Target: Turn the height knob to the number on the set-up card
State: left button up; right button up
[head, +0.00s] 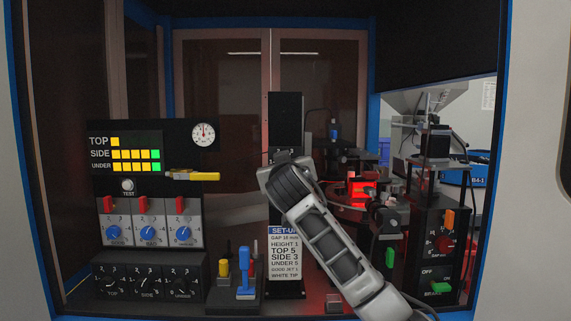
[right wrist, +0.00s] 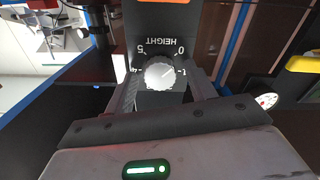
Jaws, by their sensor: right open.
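The height knob (right wrist: 160,75) is a pale round knob on a dark panel under the word HEIGHT, which reads upside down in the right wrist view. A 5 and a 0 show beside it; its exact setting is too small to tell. My right gripper (right wrist: 168,88) is open, with its fingers on either side of the knob; contact cannot be told. In the head view, my right gripper (head: 285,158) is in front of the dark column and hides the knob. The set-up card (head: 284,254) reads HEIGHT 1. My left gripper is not in view.
A control panel (head: 185,155) with blue knobs (head: 150,233) and red switches stands at the left. A yellow-handled item (head: 195,176) sticks out beside the column. Machinery with a red-lit part (head: 362,190) is at the right.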

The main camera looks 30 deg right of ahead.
jog(key=c, duration=1)
pick_arm(q)
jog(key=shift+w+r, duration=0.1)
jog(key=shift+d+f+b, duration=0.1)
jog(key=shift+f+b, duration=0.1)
jog(key=shift+b, duration=0.1)
pick_arm(e)
jog(key=shift+o, duration=0.2)
jog(key=shift+f+m, duration=0.1)
jog(key=shift+m, duration=0.3)
pick_arm(q)
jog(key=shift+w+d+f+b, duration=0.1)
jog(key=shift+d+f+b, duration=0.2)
jog(key=shift+b, duration=0.6)
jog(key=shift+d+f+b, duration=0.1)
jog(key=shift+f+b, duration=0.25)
jog(key=shift+b, duration=0.55)
pick_arm(e)
jog(key=shift+m, duration=4.9)
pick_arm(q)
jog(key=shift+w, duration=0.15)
